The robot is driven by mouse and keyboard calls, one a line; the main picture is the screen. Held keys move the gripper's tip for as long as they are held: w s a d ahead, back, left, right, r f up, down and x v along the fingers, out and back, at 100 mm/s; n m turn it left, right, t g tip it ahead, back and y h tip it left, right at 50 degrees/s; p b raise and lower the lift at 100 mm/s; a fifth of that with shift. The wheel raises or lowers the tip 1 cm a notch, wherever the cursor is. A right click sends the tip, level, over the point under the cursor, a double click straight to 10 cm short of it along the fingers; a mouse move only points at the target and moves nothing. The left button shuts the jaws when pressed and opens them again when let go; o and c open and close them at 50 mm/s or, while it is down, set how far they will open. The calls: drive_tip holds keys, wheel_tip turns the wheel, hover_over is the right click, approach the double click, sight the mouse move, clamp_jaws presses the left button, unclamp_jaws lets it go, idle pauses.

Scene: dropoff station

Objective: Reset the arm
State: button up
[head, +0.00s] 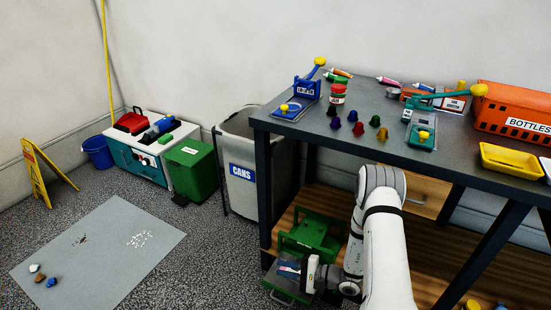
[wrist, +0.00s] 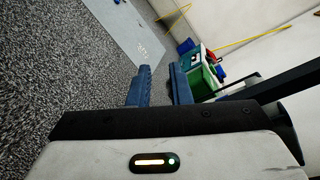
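My white arm (head: 385,250) is bent in front of the table, with its elbow below the tabletop's front edge. My gripper (head: 284,268) is low, by the table's left front leg, pointing left in the head view. In the wrist view, the two dark blue fingers (wrist: 160,85) stand apart with nothing between them. Beyond them show the floor and the grey mat (wrist: 125,32).
The dark table (head: 365,150) carries small coloured pieces, an orange bottles crate (head: 515,112) and a yellow tray (head: 510,160). A green object (head: 312,232) stands on the lower shelf close to my gripper. A grey cans bin (head: 243,190) is left of the table.

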drive_tip(key=s+r+n+g+h+p, duration=0.2)
drive_tip(key=s+r+n+g+p, duration=0.1)
drive_tip(key=r, duration=0.8)
drive_tip(key=s+r+n+g+h+p, duration=0.1)
drive_tip(key=s+r+n+g+p, duration=0.15)
drive_tip(key=r, duration=0.75)
drive_tip(key=s+r+n+g+h+p, duration=0.2)
drive_tip(key=s+r+g+p, duration=0.15)
drive_tip(key=r, duration=0.75)
drive_tip(key=s+d+r+n+t+h+p, duration=0.1)
drive_tip(key=s+d+r+t+h+p, duration=0.1)
drive_tip(key=r, duration=0.6)
drive_tip(key=s+d+r+n+t+h+p, duration=0.1)
drive_tip(key=s+d+r+t+h+p, duration=0.1)
drive_tip(key=s+d+r+h+p, duration=0.3)
drive_tip(key=s+d+r+n+t+h+p, duration=0.1)
drive_tip(key=s+d+r+t+h+p, duration=0.1)
drive_tip(key=r, duration=0.9)
drive_tip(key=s+d+h+p, duration=0.1)
drive_tip(key=s+d, duration=0.1)
drive_tip(key=shift+s+d+r+t+h+p, duration=0.15)
drive_tip(key=shift+s+d+t+h+p, duration=0.15)
drive_tip(key=shift+d+p, duration=0.1)
